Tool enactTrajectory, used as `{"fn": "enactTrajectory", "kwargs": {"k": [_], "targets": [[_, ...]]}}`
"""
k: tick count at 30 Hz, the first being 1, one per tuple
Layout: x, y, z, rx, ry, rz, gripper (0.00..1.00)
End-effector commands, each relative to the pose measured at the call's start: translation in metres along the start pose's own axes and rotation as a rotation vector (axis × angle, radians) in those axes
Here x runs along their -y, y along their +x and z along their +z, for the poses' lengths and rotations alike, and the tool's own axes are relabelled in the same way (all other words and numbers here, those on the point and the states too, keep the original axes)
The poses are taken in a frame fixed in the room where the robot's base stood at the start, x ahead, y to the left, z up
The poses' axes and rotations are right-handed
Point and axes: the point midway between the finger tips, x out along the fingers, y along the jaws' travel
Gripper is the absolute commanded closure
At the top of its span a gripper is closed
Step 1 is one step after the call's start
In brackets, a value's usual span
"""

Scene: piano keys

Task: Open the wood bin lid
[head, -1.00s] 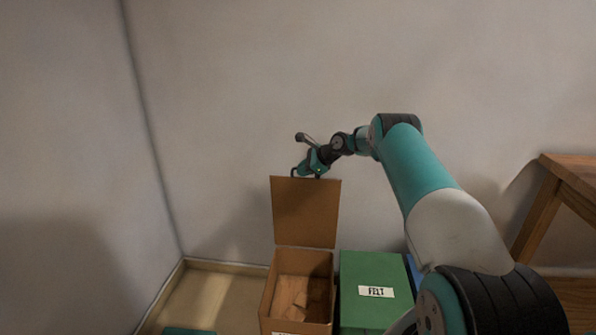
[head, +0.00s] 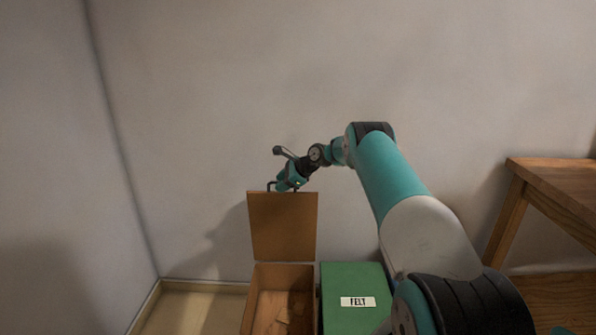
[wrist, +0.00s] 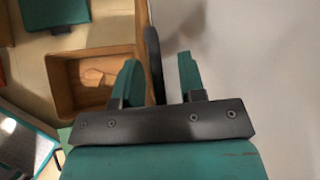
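The wood bin (head: 253,300) is an open brown box at the lower middle of the head view, with wood scraps inside. Its brown lid (head: 282,228) stands upright at the back of the bin, near the wall. My gripper (head: 283,188) is at the lid's top edge. In the wrist view, the bin (wrist: 62,92) lies to the left of my gripper (wrist: 157,78).
A green bin (head: 352,282) labelled FELT stands closed, directly right of the wood bin. A wooden table (head: 560,185) is at the right. The wall (head: 200,130) is close behind the lid. Floor (head: 195,310) is clear left of the bin.

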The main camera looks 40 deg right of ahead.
Motion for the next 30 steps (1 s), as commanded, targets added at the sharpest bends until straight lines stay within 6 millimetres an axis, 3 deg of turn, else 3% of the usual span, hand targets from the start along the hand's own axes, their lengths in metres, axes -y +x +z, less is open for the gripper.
{"fn": "enactTrajectory", "kwargs": {"k": [12,18,24,30], "targets": [[0.001,-0.103,0.002,0.0,-0.001,-0.003,0.63],[0.001,-0.142,0.002,0.001,-0.003,-0.003,0.63],[0.001,-0.161,0.002,0.002,-0.004,-0.001,0.63],[0.0,-0.163,0.002,0.002,-0.003,-0.001,0.63]]}}
